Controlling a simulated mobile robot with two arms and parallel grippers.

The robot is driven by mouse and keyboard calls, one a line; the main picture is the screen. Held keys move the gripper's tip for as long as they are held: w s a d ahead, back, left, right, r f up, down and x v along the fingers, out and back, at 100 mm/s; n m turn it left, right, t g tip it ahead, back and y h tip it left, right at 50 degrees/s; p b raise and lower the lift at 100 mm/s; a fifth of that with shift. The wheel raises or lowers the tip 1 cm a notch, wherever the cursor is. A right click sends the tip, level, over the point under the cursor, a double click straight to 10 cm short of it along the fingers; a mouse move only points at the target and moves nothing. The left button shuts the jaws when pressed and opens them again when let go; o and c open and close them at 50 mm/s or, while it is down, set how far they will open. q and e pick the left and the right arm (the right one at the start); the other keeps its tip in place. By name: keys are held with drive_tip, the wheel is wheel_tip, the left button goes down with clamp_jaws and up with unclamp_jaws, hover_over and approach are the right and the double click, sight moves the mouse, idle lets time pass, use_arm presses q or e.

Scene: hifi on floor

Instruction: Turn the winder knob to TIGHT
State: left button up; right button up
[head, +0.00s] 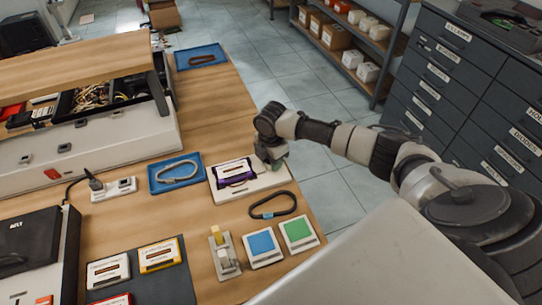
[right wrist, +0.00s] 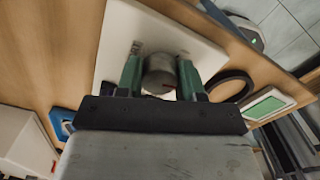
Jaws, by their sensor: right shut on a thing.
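The winder is a white flat base (head: 252,187) near the table's right edge, with a purple cassette (head: 235,172) lying on it. My right gripper (head: 272,161) is over the base's right end, its arm reaching in from the right. In the right wrist view its green fingers (right wrist: 160,82) are shut on the round grey winder knob (right wrist: 159,70), one on each side. In the head view the gripper hides the knob. A small line shows on the knob's face, but no TIGHT mark is readable. My left gripper is not in view.
A blue tray (head: 153,187) with a grey loop lies left of the winder. A black belt loop (head: 254,216), a blue card (head: 274,258), a green card (head: 314,243) and a small yellow-topped device (head: 229,270) lie in front. Drawers (head: 437,75) stand beyond the floor gap.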

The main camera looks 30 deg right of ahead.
drive_tip(key=m+p, duration=0.3)
drive_tip(key=shift+r+m, duration=0.25)
drive_tip(key=shift+m, duration=0.05)
drive_tip(key=m+p, duration=0.3)
drive_tip(key=shift+m, duration=0.3)
drive_tip(key=m+p, duration=0.2)
drive_tip(key=m, duration=0.2)
drive_tip(key=shift+p, duration=0.3)
drive_tip(key=shift+f+m+p, duration=0.15)
drive_tip(key=shift+m+p, duration=0.45)
drive_tip(key=shift+m, duration=0.6)
drive_tip(key=o, duration=0.9)
drive_tip(key=shift+s, duration=0.1)
wheel_tip(320, 180, up, 11)
drive_tip(key=shift+f+b, duration=0.15)
drive_tip(key=shift+b, duration=0.3)
